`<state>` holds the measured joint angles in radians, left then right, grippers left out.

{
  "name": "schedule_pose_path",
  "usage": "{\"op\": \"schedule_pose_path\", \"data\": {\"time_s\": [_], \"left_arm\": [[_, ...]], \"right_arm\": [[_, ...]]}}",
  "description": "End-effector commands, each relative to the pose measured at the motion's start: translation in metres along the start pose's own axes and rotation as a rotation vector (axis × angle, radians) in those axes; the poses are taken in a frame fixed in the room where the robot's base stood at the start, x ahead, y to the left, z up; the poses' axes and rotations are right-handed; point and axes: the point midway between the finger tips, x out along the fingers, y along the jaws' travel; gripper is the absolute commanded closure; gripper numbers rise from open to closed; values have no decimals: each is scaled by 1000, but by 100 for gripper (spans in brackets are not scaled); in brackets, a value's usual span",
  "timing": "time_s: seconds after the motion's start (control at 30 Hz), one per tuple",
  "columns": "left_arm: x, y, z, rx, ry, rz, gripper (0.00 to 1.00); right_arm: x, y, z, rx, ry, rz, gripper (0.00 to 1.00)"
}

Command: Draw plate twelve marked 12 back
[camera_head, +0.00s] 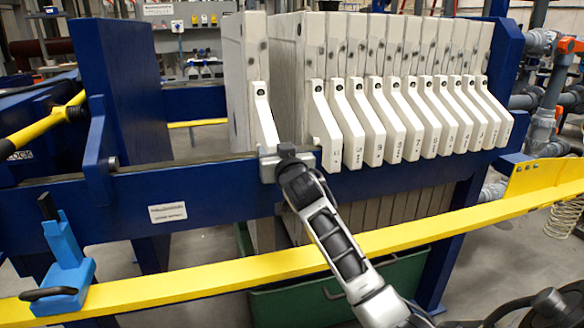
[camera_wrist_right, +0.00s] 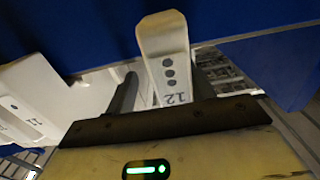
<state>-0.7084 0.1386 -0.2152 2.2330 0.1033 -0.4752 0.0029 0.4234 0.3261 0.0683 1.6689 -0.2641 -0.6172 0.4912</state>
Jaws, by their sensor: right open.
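Plate twelve (camera_head: 243,70) is a pale upright plate at the left end of the plate stack, with a gap between it and the other plates. Its white handle (camera_head: 263,115) slopes down towards me. The handle's end, marked 12 (camera_wrist_right: 165,50), shows in the right wrist view between two dark fingers. My right gripper (camera_head: 277,163) is at the lower end of this handle, in front of the blue rail. It is open, with the fingers on either side of the handle; contact cannot be told. My left gripper is not in view.
Several other plates with white handles (camera_head: 405,115) stand packed to the right. A blue rail (camera_head: 225,195) runs below them, and a yellow bar (camera_head: 225,275) crosses in front. A blue bracket (camera_head: 68,255) sits on the bar at left. A green bin (camera_head: 300,305) is below.

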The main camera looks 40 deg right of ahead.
Motion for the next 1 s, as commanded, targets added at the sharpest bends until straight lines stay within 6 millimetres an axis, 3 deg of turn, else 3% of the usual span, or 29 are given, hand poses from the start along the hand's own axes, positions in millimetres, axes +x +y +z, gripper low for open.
{"op": "schedule_pose_path", "data": {"time_s": [0.3, 1.0], "left_arm": [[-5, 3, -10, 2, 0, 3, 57], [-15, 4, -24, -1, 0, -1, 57]], "right_arm": [[-23, 12, 0, -7, -6, 23, 51], [-73, 2, 0, -4, -5, 7, 51]]}}
